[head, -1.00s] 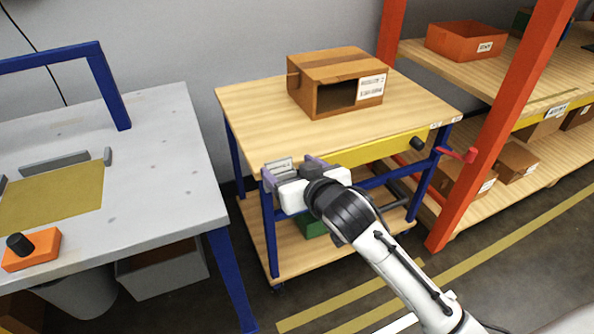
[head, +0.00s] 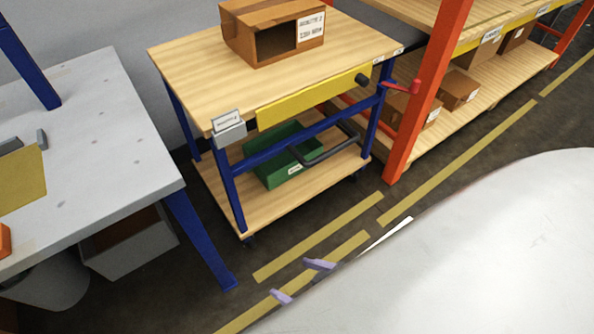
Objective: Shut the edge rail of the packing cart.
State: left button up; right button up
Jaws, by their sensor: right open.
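The packing cart (head: 185,72) has a wooden top, blue legs and a lower wooden shelf. Its yellow edge rail (head: 312,98) runs along the front edge of the top, with a black knob (head: 361,79) near its right end. A small grey block (head: 229,134) with a white label sits at the front left corner, just left of the rail's end. I cannot tell whether the rail is fastened there. My right gripper (head: 300,281) shows only two purple fingertips, apart and with nothing between them, in front of and below the cart. My pale body hides the rest. My left gripper is out of view.
A cardboard box (head: 245,40) stands on the cart top and a green crate (head: 270,171) on its lower shelf. A red handle (head: 401,87) sticks out at the right, near an orange rack post (head: 428,95). A grey table (head: 110,130) stands left.

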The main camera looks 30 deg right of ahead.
aim_at(273, 114)
jog(key=u, duration=0.05)
jog(key=k, duration=1.15)
jog(key=z, duration=1.1)
jog(key=i, duration=1.55)
jog(key=u, duration=0.95)
